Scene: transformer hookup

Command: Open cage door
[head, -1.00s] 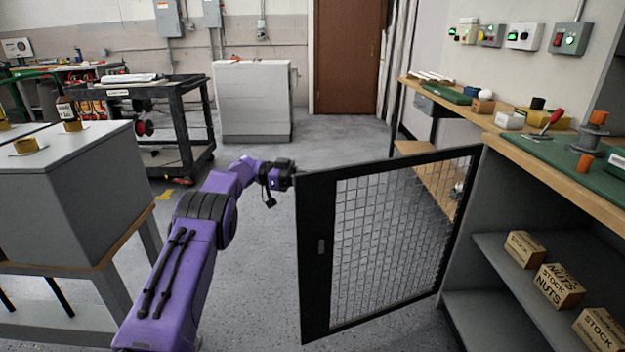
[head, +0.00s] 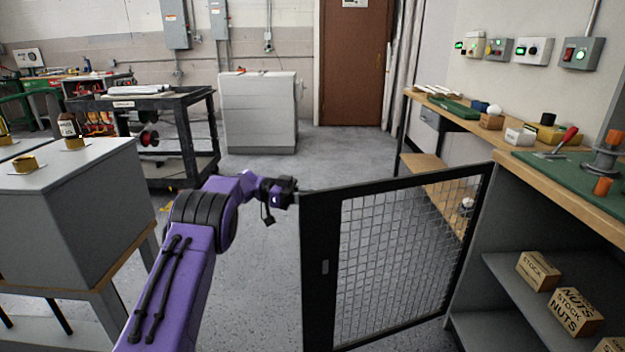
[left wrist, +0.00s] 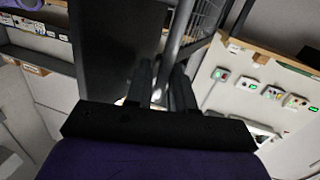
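The cage door (head: 322,285), a black frame with wire mesh, stands swung out from the shelf unit at the right, with a wide gap behind it. My left gripper (head: 285,190) is at the top of the door's free edge in the head view, its fingertips partly hidden. In the left wrist view, my left gripper's fingers (left wrist: 162,90) lie on both sides of a grey upright bar, which looks like the door handle (left wrist: 177,45), and appear shut on it. The door's dark panel (left wrist: 112,50) fills the area beside it. My right gripper is not in view.
The shelf unit (head: 485,335) at the right holds several stock boxes (head: 575,312) beside the door's hinge side. A grey cabinet on a stand (head: 75,215) is close at the left. A black cart (head: 190,140) stands behind. Open floor (head: 270,285) lies between cabinet and door.

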